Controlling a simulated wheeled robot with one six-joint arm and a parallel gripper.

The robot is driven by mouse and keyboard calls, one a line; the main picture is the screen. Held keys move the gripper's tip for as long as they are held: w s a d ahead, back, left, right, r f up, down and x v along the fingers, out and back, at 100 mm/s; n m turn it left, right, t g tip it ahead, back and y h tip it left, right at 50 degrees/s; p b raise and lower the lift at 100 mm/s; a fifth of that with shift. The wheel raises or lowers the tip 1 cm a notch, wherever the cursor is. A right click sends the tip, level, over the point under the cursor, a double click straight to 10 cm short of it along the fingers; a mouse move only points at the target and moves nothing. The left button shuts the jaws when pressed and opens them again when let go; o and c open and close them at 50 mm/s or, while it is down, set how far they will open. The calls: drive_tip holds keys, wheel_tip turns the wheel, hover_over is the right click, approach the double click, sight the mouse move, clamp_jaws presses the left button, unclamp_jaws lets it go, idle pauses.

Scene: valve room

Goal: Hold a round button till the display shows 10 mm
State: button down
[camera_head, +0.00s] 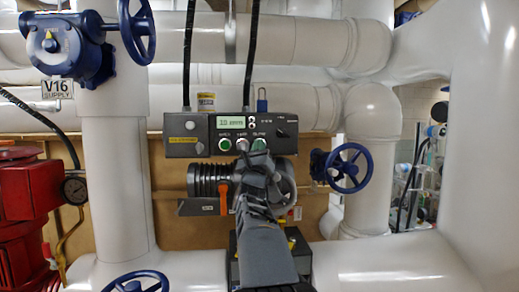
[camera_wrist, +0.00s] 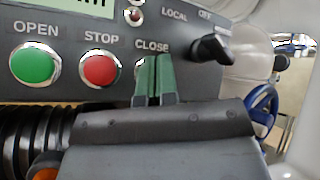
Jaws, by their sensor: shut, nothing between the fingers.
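The grey control box (camera_head: 180,150) carries a lit display (camera_head: 237,122). Its reading is too small to make out surely, perhaps starting with 20; the wrist view shows only the display's lower edge (camera_wrist: 85,5). The wrist view shows a round green OPEN button (camera_wrist: 32,65) and a round red STOP button (camera_wrist: 99,70). My gripper (camera_wrist: 155,77) is shut and empty, its green-tipped fingers in front of the spot under the CLOSE label. The fingers hide the button there, so I cannot tell whether they touch it. In the head view my gripper (camera_head: 259,147) reaches the box's lower edge.
A black selector knob (camera_wrist: 211,48) sits right of the fingers. Below the box are a ribbed black actuator (camera_head: 208,180) and an orange lever (camera_head: 223,198). A blue handwheel (camera_head: 348,168) stands to the right. White pipes surround the box.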

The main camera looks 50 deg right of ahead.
drive_tip(key=shift+s+a+f+b, duration=0.15)
drive_tip(key=shift+s+b, duration=0.15)
drive_tip(key=shift+b, duration=0.05)
drive_tip(key=shift+s+a, duration=0.1)
drive_tip(key=shift+r, duration=0.2)
drive_tip(key=shift+s+a+f+b, duration=0.15)
drive_tip(key=shift+s+a+b, duration=0.05)
drive_tip(key=shift+b, duration=0.25)
drive_tip(key=shift+s+a+b, duration=1.45)
drive_tip(key=shift+s+b, duration=0.25)
drive_tip(key=shift+b, duration=0.3)
drive_tip(key=shift+w, duration=0.1)
